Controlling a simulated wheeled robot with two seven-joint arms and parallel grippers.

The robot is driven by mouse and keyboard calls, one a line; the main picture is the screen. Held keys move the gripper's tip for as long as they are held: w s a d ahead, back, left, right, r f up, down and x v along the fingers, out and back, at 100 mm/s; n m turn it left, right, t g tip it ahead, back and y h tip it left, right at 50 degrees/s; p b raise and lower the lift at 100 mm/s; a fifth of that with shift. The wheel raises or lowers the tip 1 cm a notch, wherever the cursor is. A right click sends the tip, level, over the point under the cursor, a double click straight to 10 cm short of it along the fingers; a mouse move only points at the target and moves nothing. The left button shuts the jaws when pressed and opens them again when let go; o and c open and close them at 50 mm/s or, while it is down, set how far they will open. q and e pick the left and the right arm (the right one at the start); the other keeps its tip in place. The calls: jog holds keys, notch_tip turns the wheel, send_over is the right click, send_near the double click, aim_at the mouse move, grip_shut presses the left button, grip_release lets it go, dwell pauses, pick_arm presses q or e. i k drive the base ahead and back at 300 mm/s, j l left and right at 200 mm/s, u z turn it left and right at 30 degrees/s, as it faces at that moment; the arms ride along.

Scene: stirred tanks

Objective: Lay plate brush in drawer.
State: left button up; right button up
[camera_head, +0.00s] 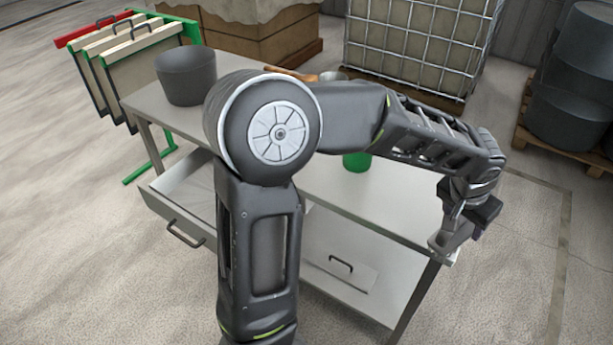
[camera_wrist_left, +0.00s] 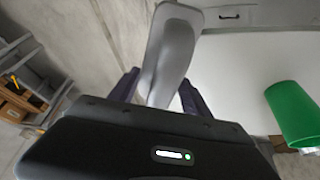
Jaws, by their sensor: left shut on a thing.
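My left arm reaches across the head view to the right, and my left gripper (camera_head: 462,228) hangs beyond the table's right end. In the left wrist view the gripper (camera_wrist_left: 160,98) is shut on a long grey object (camera_wrist_left: 170,50) with a rounded end. No bristles show on it, so I cannot tell for sure that it is the plate brush. The open drawer (camera_head: 172,216) is pulled out under the table's left part, with its light interior partly showing; my arm hides its right part. My right gripper is not in view.
The grey table (camera_head: 395,208) carries a dark bucket (camera_head: 186,75), a wooden-handled item (camera_head: 291,73) at the back and a green cup (camera_head: 357,161), also in the wrist view (camera_wrist_left: 293,112). A handled panel (camera_head: 340,268) is below. Framed plates (camera_head: 145,57) stand left; drums (camera_head: 572,85) stand right.

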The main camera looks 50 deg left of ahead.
aim_at(208, 189)
jog(key=k+j, duration=0.15)
jog(key=j, duration=0.25)
jog(key=k+j, duration=0.15)
jog(key=j, duration=0.25)
jog(key=k+j, duration=0.15)
jog(key=j, duration=0.25)
jog(key=k+j, duration=0.15)
jog(key=j, duration=0.25)
jog(key=k+j, duration=0.15)
jog(key=j, duration=0.25)
jog(key=k+j, duration=0.15)
jog(key=j, duration=0.25)
